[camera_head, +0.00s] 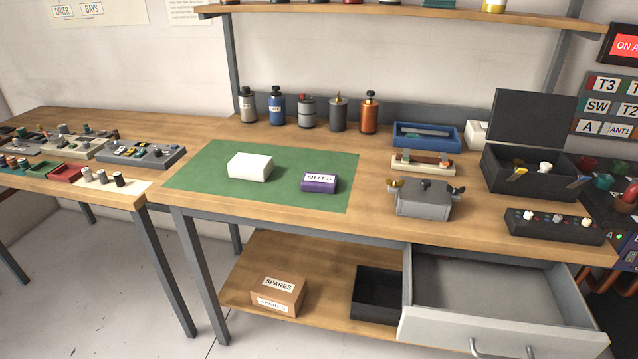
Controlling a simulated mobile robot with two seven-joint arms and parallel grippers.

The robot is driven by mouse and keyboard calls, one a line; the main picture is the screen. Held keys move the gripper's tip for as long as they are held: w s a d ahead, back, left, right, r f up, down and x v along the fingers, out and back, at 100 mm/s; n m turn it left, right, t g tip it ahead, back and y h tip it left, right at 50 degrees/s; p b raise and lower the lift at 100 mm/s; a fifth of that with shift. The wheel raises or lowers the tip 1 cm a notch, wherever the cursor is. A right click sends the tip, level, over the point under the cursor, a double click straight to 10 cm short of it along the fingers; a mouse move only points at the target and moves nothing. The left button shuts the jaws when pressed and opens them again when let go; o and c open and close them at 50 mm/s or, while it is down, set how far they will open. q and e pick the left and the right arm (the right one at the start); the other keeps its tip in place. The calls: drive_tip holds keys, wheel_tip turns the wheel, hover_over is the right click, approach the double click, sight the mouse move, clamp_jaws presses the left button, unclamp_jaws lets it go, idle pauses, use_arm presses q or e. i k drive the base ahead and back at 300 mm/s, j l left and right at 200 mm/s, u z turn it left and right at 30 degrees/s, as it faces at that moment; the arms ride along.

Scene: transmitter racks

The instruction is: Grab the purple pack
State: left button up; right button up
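The purple pack (319,186) is a small box with a white label reading "NUTS". It lies on the right part of a green mat (215,172) on the wooden workbench. A white box (250,167) sits on the same mat to its left, apart from it. Neither of my grippers is in the head view.
Several bottles stand along the bench's back edge, among them an orange one (369,113). A grey clamped box (421,198), a blue tray (426,136) and an open black case (532,177) are to the right. A drawer (490,325) is pulled open below the bench's front right.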

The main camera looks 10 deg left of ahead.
sight(312, 181)
drive_tip(key=j+z, duration=0.2)
drive_tip(key=z, duration=0.2)
drive_tip(key=j+z, duration=0.5)
drive_tip(key=z, duration=0.25)
drive_tip(key=j+z, duration=0.15)
drive_tip(key=j, duration=0.2)
drive_tip(key=k+j+z, duration=0.15)
drive_tip(key=j, duration=0.2)
drive_tip(key=k+j+z, duration=0.15)
drive_tip(key=j, duration=0.15)
drive_tip(key=k+j, duration=0.1)
drive_tip(key=j, duration=0.25)
drive_tip(key=k+j+z, duration=0.1)
drive_tip(key=j, duration=0.25)
drive_tip(key=k+j, duration=0.1)
drive_tip(key=j, duration=0.25)
